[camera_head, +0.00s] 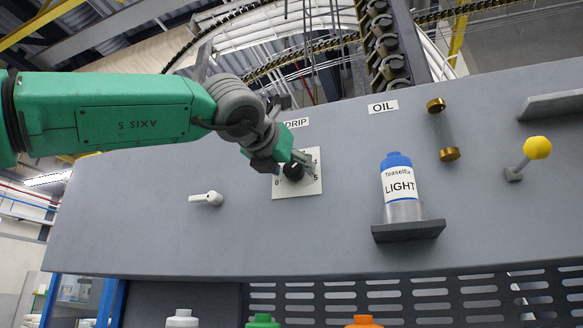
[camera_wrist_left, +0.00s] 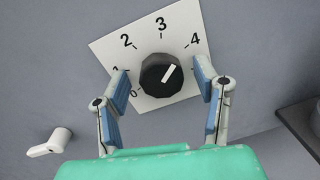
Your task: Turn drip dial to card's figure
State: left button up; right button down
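The drip dial is a black round knob (camera_wrist_left: 155,82) with a white pointer mark, on a white scale plate (camera_head: 311,184) under the DRIP label (camera_head: 296,123). My left gripper (camera_head: 287,164) is in front of the plate. In the left wrist view it (camera_wrist_left: 161,70) is open, one blue-padded finger on each side of the knob, with gaps showing. Part of the plate is hidden behind the fingers. I cannot make out a card. My right gripper is not in view.
A small white lever (camera_head: 207,198) sticks out left of the dial. To the right, a blue-capped bottle labelled LIGHT (camera_head: 398,184) stands on a dark shelf (camera_head: 408,231) under the OIL label (camera_head: 383,107). A brass-ended sight tube (camera_head: 443,130) and yellow-knobbed lever (camera_head: 537,148) are further right.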

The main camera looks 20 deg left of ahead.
pick_arm(q)
jog(key=c, duration=1)
jog(key=n+b, duration=0.2)
jog(key=shift+f+n, duration=0.25)
jog(key=shift+n, duration=0.05)
jog(key=shift+n+b, duration=0.75)
jog(key=shift+n, duration=0.35)
jog(key=shift+r+n, duration=0.15)
jog(key=shift+n, duration=0.25)
jog(key=o, duration=0.9)
jog(key=shift+c, duration=0.2)
jog(key=o, duration=0.3)
jog(key=shift+w, duration=0.15)
